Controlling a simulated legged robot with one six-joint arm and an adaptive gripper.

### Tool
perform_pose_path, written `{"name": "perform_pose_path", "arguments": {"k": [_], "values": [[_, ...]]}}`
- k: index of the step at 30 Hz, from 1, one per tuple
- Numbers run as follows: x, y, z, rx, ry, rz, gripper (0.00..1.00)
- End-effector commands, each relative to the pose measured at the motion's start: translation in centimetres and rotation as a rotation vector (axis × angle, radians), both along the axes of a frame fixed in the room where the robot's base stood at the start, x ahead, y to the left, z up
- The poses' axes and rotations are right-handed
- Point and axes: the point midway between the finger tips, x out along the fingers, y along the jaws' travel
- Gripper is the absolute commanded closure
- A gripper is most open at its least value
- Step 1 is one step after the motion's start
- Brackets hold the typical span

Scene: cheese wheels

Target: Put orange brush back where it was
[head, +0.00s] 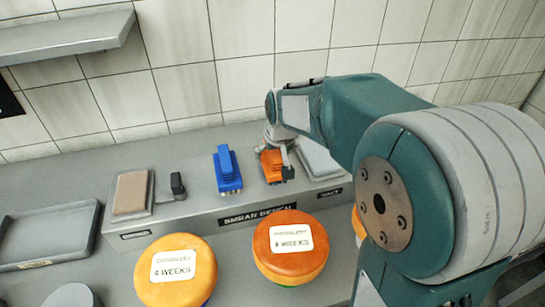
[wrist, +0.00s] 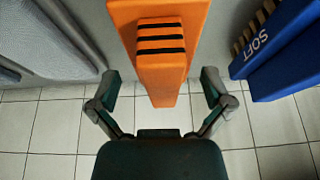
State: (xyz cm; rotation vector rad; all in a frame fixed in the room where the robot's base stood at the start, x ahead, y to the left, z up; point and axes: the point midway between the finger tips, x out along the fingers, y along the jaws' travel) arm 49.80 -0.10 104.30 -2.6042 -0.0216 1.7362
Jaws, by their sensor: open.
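The orange brush (head: 272,166) stands on the raised grey bench, between the blue brush (head: 228,170) and a pale slab at the right. In the wrist view the orange brush (wrist: 160,75), with black stripes on its handle, is between my fingers. My gripper (wrist: 161,88) is open, one finger on each side of the handle with gaps showing. In the head view my gripper (head: 283,148) is at the brush and hides part of it. The blue brush, marked SOFT, also shows in the wrist view (wrist: 280,55).
The bench (head: 205,207) has a brown pad (head: 131,192), a small dark block (head: 178,187) and the pale slab (head: 318,158) labelled SALT. Cheese wheels labelled 4 WEEKS (head: 177,288) and 8 WEEKS (head: 290,262) stand in front. A grey tray (head: 45,240) lies at the left.

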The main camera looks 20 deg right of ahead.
Motion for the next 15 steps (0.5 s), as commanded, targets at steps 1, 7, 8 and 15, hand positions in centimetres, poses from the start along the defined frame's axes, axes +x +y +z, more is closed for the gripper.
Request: {"name": "perform_pose_path", "arguments": {"k": [1,7,8,15], "values": [[-0.4,0.0,1.2,0.0,-0.006,0.0,0.0],[-2.0,-0.1,5.1,0.0,-0.005,0.0,0.0],[-2.2,-0.1,5.6,0.0,-0.005,0.0,0.0],[-3.4,-0.2,8.3,0.0,-0.001,0.0,0.0]]}}
